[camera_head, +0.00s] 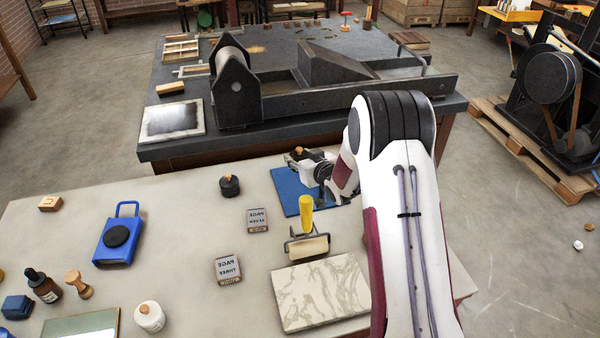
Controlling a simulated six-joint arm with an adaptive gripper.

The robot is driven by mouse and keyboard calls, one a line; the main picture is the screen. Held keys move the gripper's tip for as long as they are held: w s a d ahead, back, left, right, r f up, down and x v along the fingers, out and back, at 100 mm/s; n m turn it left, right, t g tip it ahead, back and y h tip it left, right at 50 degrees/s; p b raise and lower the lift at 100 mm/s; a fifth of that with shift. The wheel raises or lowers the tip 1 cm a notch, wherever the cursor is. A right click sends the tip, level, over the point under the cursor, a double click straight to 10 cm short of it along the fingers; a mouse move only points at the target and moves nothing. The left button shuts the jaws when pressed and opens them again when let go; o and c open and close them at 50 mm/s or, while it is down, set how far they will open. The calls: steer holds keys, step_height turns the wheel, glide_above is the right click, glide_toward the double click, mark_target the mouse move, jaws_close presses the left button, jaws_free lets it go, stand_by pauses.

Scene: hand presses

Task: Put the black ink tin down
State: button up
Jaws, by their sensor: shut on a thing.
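My gripper (303,164) reaches in from the right, over the far edge of the pale table and above the blue mat (288,198). It is shut on a small dark tin with an orange-brown knob (298,151), which I take for the black ink tin. The fingers and wrist partly hide this tin. It looks held above the mat, but its exact height is hard to tell. A similar dark tin with a wooden knob (229,186) stands upright on the table, left of the mat.
A yellow-handled roller (306,244), a marble slab (320,292) and two type blocks (257,220) are near the mat. A blue pad (118,235), dropper bottle (42,285) and white jar (150,317) stand left. The press bench (190,150) lies behind.

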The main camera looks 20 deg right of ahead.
steer(key=shift+f, duration=0.9)
steer(key=shift+f, duration=1.9)
steer(key=shift+f, duration=0.1)
steer(key=o, duration=1.3)
